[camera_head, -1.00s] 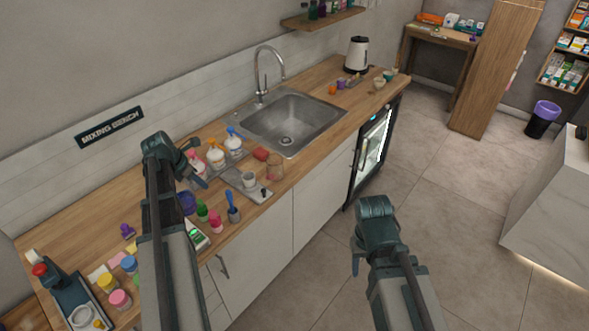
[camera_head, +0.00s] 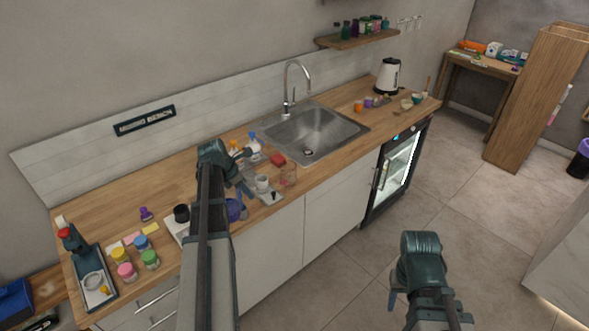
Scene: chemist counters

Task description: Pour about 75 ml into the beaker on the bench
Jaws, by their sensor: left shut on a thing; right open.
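A clear glass beaker (camera_head: 289,174) stands on the bench (camera_head: 190,180) near its front edge, below the sink. A small whitish cup (camera_head: 263,183) stands on a grey plate just left of it. My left gripper (camera_head: 245,172) is over the bench, left of that cup. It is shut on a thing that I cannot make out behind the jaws. Bottles with an orange top (camera_head: 235,148) and a blue top (camera_head: 254,143) stand behind it; the pink-topped one is hidden by my arm. My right gripper (camera_head: 421,285) is open and empty over the floor.
The sink (camera_head: 315,130) with its tap lies behind the beaker. A red block (camera_head: 278,159) lies beside it. Colourful jars (camera_head: 123,255) and a black cup (camera_head: 181,213) stand at the left. A purple item (camera_head: 237,209) is partly hidden by my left arm.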

